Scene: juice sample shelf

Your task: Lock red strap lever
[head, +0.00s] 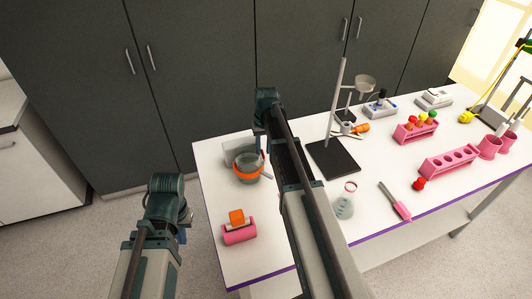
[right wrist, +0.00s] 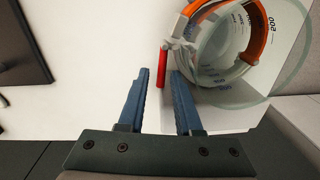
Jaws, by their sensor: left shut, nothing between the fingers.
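A clear beaker with graduation marks (right wrist: 225,70) stands at the table's left end; it also shows in the head view (head: 247,158). An orange strap (right wrist: 258,35) runs around it, also visible in the head view (head: 248,177). The strap's grey clasp (right wrist: 180,43) carries a red lever (right wrist: 163,68). My right gripper (right wrist: 158,76) is open, its blue fingertips on either side of the lever's free end in the picture. Contact cannot be told. My left gripper (head: 183,233) is shut and empty, off the table's left side, well away from the beaker.
A pink holder with an orange piece (head: 238,228) sits near the front left edge. A stand with a black base (head: 333,160), a flask (head: 345,205) and pink racks (head: 448,163) stand to the right. Dark cabinets (head: 200,70) rise behind the table.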

